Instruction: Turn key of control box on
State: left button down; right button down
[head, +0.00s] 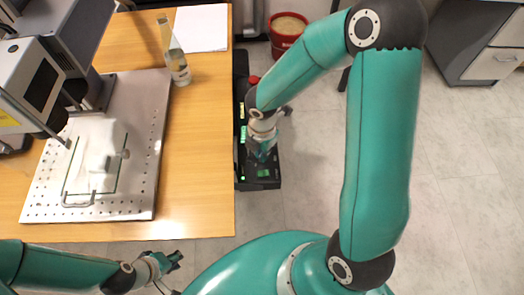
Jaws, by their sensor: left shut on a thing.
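The black control box (243,172) stands beside the right edge of the table, with a red button (254,80) and small green lights on top. Its key cannot be made out; my right arm covers part of the panel. My left gripper (176,261) is off the table's front edge, low in the picture, away from the box. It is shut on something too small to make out.
The wooden table (200,150) holds the laser marker (45,75), a perforated metal plate (140,190) with a clear cover, a bottle (178,65) and paper (202,28). A red bucket (287,35) stands behind the box. The floor at right is clear up to a cabinet (490,62).

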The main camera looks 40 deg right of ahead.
jog(key=shift+m, duration=0.3)
jog(key=m+b, duration=0.3)
jog(key=m, duration=0.1)
jog(key=shift+f, duration=0.15)
jog(key=m+b, duration=0.4)
jog(key=m, duration=0.2)
jog(key=m+b, duration=0.2)
jog(key=m, duration=0.2)
jog(key=shift+m, duration=0.3)
jog(key=shift+w+r+m+b, duration=0.1)
jog(key=shift+r+m+b, duration=0.1)
jog(key=shift+m+b, duration=0.9)
jog(key=shift+m+p, duration=0.3)
jog(key=shift+m, duration=0.1)
jog(key=c, duration=1.3)
grip_release()
notch_tip(320, 180, up, 12)
